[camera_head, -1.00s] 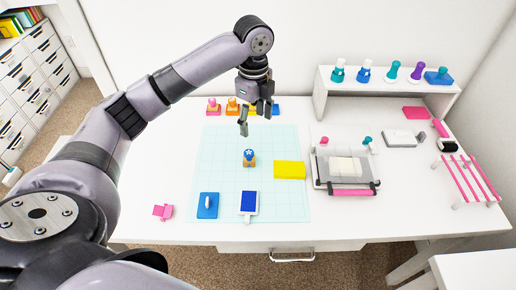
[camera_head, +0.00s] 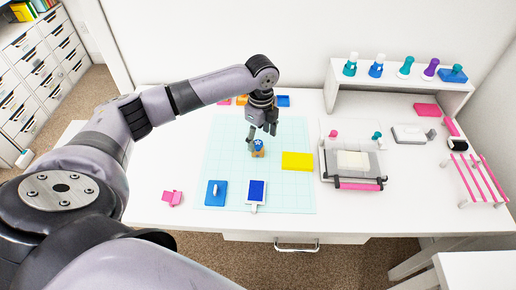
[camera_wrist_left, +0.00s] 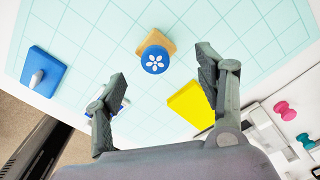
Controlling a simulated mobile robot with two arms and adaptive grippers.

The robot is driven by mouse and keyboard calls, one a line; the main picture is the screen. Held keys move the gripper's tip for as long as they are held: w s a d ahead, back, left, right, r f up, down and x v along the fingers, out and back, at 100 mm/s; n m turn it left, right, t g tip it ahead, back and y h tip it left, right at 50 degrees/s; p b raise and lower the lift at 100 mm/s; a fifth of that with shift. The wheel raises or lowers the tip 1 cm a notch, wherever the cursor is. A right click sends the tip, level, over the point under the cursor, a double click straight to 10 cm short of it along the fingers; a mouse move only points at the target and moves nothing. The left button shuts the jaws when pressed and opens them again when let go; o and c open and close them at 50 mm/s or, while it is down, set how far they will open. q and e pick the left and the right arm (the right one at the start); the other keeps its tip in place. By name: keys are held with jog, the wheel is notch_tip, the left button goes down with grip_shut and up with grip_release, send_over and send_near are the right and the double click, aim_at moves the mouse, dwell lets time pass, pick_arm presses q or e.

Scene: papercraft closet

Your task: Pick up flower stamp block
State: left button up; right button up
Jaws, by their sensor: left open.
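The flower stamp block (camera_head: 258,148) stands on the light cutting mat (camera_head: 229,150), with a wooden base and a round blue top bearing a white flower. In the left wrist view the stamp block (camera_wrist_left: 155,57) lies ahead of the fingertips, between their lines and touching neither. My left gripper (camera_head: 262,133) is open and empty, just above and behind the stamp in the head view; its two fingers (camera_wrist_left: 160,82) are spread wide in the wrist view. My right gripper is not in view.
A yellow pad (camera_head: 297,161), a blue block with a white handle (camera_head: 215,193) and a blue ink pad (camera_head: 257,190) lie on the mat around the stamp. A press (camera_head: 352,164) stands to the right. A pink item (camera_head: 172,198) lies left of the mat.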

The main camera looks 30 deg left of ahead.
aim_at(258, 143)
pick_arm(q)
jog(key=f, duration=0.3)
jog(key=shift+s+a+f, duration=0.2)
jog(key=shift+a+f, duration=0.2)
jog(key=shift+f, duration=0.25)
jog(key=shift+c, duration=0.2)
jog(key=c, duration=1)
jog(key=shift+r, duration=0.1)
jog(key=shift+c, duration=0.2)
notch_tip(258, 143, up, 20)
